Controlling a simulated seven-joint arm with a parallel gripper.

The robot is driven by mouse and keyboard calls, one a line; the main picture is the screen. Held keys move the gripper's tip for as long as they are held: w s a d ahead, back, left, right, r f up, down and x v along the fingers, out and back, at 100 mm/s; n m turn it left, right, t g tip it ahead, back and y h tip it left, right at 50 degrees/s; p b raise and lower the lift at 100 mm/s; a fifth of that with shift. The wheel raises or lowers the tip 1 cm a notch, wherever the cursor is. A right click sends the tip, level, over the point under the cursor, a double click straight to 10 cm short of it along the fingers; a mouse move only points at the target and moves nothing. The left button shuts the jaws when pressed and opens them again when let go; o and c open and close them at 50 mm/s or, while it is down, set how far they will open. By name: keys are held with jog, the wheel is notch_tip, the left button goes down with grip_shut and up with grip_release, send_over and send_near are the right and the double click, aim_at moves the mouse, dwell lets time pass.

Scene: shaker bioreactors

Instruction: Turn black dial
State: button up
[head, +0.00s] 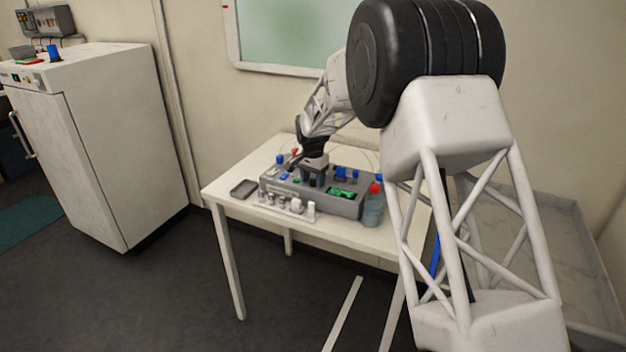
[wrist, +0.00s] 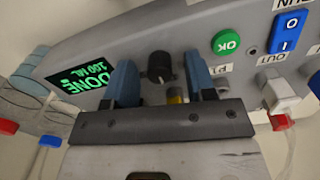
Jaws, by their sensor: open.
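The black dial (wrist: 159,67) sits on the grey front panel of the bioreactor device (wrist: 215,30) in the wrist view. It lies between my gripper's two blue-grey fingers, with a visible space on each side. My gripper (wrist: 160,78) is open and empty, and its fingers point at the panel. I cannot tell how far the fingertips are from the panel. In the head view my gripper (head: 314,178) is over the grey device (head: 342,207) on the white table. I cannot make out the dial there.
A green display (wrist: 85,76) reading "DONE 100 ML" is left of the dial. A green OK button (wrist: 226,43) and a blue switch (wrist: 288,32) are right. In the head view, a dark tray (head: 244,189), vials (head: 297,205) and a red-capped bottle (head: 373,208) stand around the device.

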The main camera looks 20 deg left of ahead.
jog(key=c, duration=0.9)
jog(key=shift+c, duration=0.2)
jog(key=shift+f+n, duration=0.1)
jog(key=shift+n, duration=0.4)
jog(key=n, duration=1.1)
jog(key=o, duration=0.9)
